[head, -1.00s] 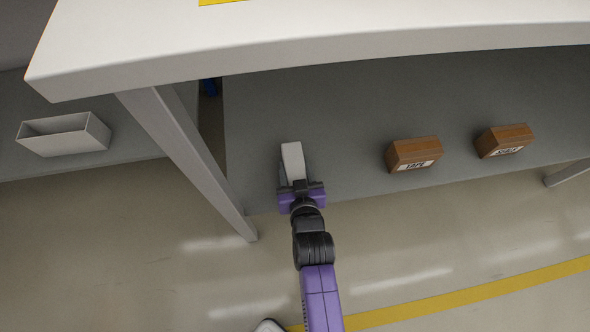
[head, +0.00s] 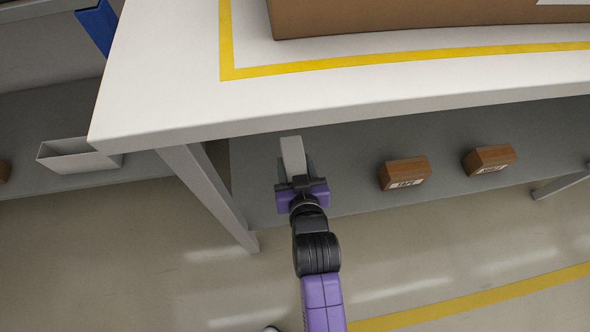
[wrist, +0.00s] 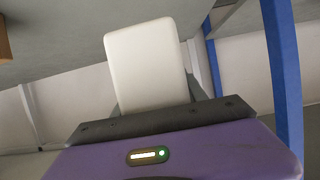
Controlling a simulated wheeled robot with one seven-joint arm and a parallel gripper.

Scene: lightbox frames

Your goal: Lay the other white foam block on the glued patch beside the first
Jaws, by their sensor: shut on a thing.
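My gripper (head: 298,168) is shut on a white foam block (head: 292,152), over the grey lower shelf and below the front edge of the white table top. The block sticks out from the jaws, away from my arm. In the wrist view the white foam block (wrist: 146,66) stands up beyond the dark jaw base, with its broad face towards the camera. The first block and the glued patch are not visible in these views.
The white table top (head: 170,90) overhangs the shelf (head: 340,150). A large cardboard box (head: 400,15) sits on it inside yellow tape. Two small brown boxes, one labelled TAPE (head: 404,173) and another (head: 488,160), stand on the shelf. A table leg (head: 208,195) is left of my gripper.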

